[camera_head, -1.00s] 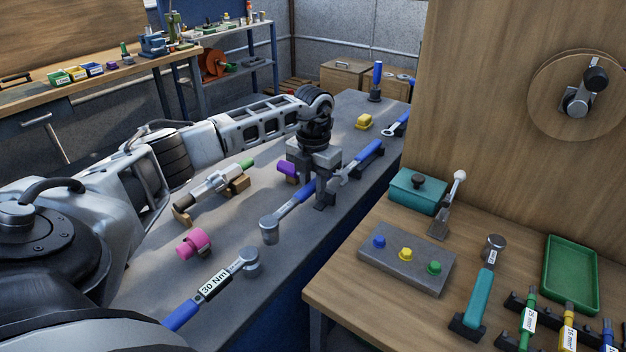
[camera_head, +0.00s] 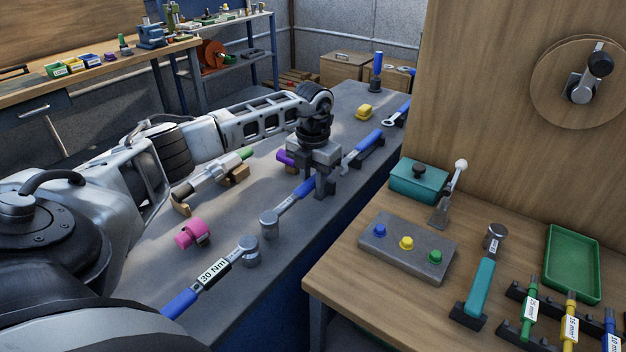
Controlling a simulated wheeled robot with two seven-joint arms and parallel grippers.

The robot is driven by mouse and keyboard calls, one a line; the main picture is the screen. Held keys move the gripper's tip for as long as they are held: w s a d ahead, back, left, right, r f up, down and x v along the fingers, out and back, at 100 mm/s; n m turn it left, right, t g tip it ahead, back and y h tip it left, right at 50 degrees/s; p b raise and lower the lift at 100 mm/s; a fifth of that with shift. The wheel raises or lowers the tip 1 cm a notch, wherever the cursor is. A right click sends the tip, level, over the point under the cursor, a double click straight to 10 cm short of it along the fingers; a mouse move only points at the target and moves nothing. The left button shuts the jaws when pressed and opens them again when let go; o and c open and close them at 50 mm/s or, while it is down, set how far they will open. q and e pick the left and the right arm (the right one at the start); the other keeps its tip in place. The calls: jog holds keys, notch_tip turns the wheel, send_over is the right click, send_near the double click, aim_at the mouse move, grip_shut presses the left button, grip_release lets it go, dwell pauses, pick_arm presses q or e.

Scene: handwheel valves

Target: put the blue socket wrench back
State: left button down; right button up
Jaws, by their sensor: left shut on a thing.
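My left gripper (camera_head: 318,186) points down over the grey bench and is shut on the blue handle of a socket wrench (camera_head: 292,203). The wrench slants down-left from the fingers, and its round silver socket head (camera_head: 269,222) is toward me. The far end of the handle is partly hidden by the fingers. I cannot tell whether the wrench touches the bench. A blue wrench labelled 30 Nm (camera_head: 212,274) lies nearer to me. My right gripper is not in view.
The grey bench (camera_head: 350,98) also holds a pink clamp-like part (camera_head: 193,233), a purple part (camera_head: 285,157), a green-ended tool (camera_head: 215,180) and a yellow part (camera_head: 365,111). A wooden table (camera_head: 345,283) on the right carries a button box (camera_head: 405,247) and a teal-handled tool (camera_head: 480,287).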

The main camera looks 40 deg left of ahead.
pick_arm(q)
jog(key=shift+f+b, duration=0.4)
jog(key=shift+f, duration=0.4)
jog(key=c, duration=0.6)
grip_release()
jog(key=shift+c, duration=0.2)
jog(key=shift+r, duration=0.1)
jog(key=shift+r+p, duration=0.9)
jog(key=shift+r, duration=0.1)
jog(key=shift+r+p, duration=1.6)
jog(key=shift+r, duration=0.4)
